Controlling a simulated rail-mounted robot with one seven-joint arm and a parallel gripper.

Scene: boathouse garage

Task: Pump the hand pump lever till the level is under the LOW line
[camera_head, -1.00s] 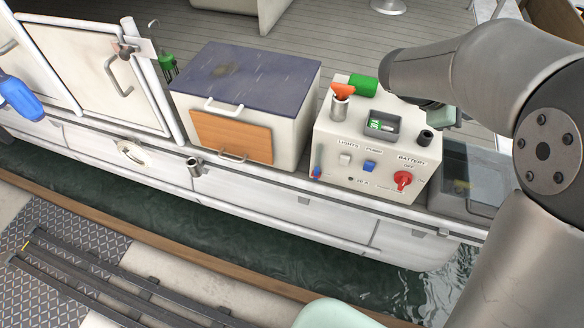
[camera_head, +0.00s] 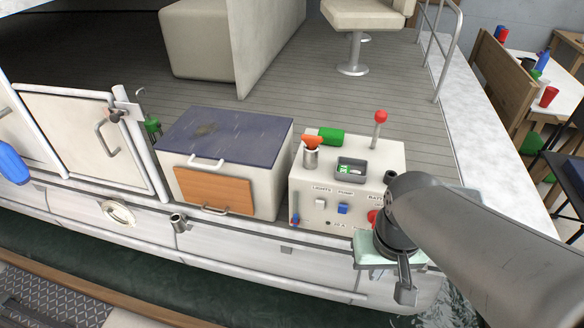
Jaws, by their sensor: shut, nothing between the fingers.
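A lever with a red ball knob (camera_head: 380,117) on a thin metal rod stands nearly upright at the back right of the white console (camera_head: 300,181). It looks like the hand pump lever. My gripper (camera_head: 405,292) is in front of the console's right end, lower and nearer than the lever, pointing down and well apart from it. It looks shut and holds nothing. My arm covers the area right of the console. I cannot see a level or a LOW line.
The console top holds an orange-topped metal cup (camera_head: 311,151), a green cylinder (camera_head: 331,136) and a small tray (camera_head: 351,169). Its front has switches and a partly hidden red knob (camera_head: 374,217). A blue-lidded box (camera_head: 225,138) stands left. Water (camera_head: 200,280) lies below the hull.

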